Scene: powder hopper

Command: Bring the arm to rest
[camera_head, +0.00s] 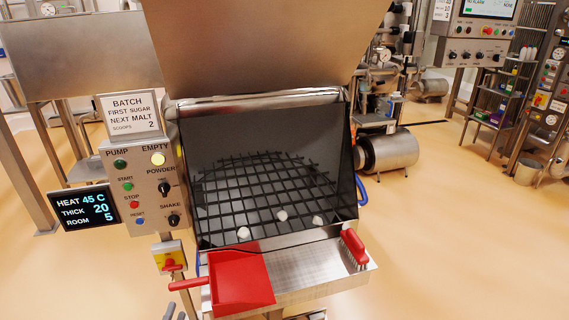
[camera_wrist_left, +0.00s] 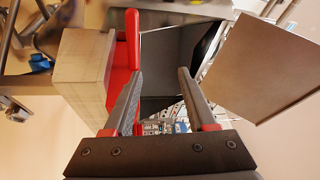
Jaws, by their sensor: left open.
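My left gripper (camera_head: 174,311) shows only as dark fingertips at the bottom edge of the head view, below the red scoop's handle. In the left wrist view my left gripper (camera_wrist_left: 160,75) has its two fingers spread, with nothing between them. The red scoop (camera_head: 240,282) lies on the metal front shelf (camera_head: 315,265) of the hopper, its handle pointing left over the shelf's edge. The scoop's handle (camera_wrist_left: 132,35) also shows in the left wrist view, beyond the fingers and apart from them. My right gripper is not in view.
The hopper's grid (camera_head: 265,190) has several small white lumps near its front. A control panel (camera_head: 150,185), a display (camera_head: 84,208) and a red-yellow switch (camera_head: 170,259) are at the left. Open floor (camera_head: 450,240) lies right.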

